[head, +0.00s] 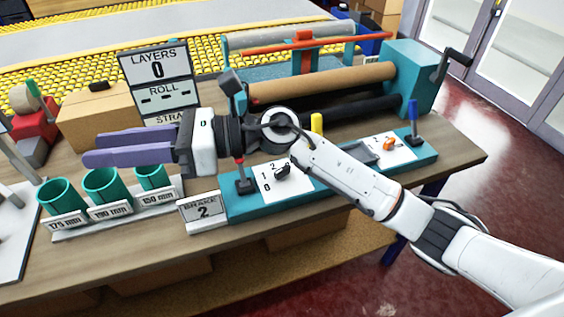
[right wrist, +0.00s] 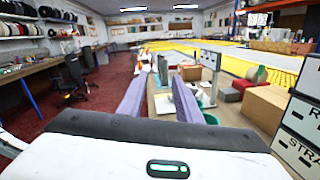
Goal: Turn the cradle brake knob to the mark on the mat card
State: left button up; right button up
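The brake knob (head: 283,172) is a small black knob on a white dial plate (head: 264,186) with numbers including 0, 1 and 2, set on a teal panel. I cannot tell which number it points at. The brake card (head: 203,210) stands left of the dial and reads BRAKE 2. My right gripper (head: 90,149) reaches left across the bench, above the cups and well left of the knob. Its two purple fingers are apart and empty; they also show in the right wrist view (right wrist: 160,78). My left gripper is not in view.
A red lever (head: 240,168) stands just left of the dial. An orange knob (head: 389,145) and a blue lever (head: 413,118) are farther right. Teal cups (head: 104,184) stand at left, with a box (head: 97,120) and signs (head: 156,66) behind. My right forearm passes close above the panel.

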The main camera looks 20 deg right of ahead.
notch_tip(320, 180, down, 5)
jog(key=d+n+g+h, duration=0.1)
jog(key=n+g+h, duration=0.1)
jog(key=n+h, duration=0.6)
jog(key=h, duration=1)
send_near(282, 169)
notch_tip(282, 169, down, 8)
jog(key=shift+a+f+p, duration=0.1)
jog(key=shift+a+p, duration=0.05)
jog(key=shift+p, duration=0.5)
jog(key=shift+c, duration=0.2)
grip_shut()
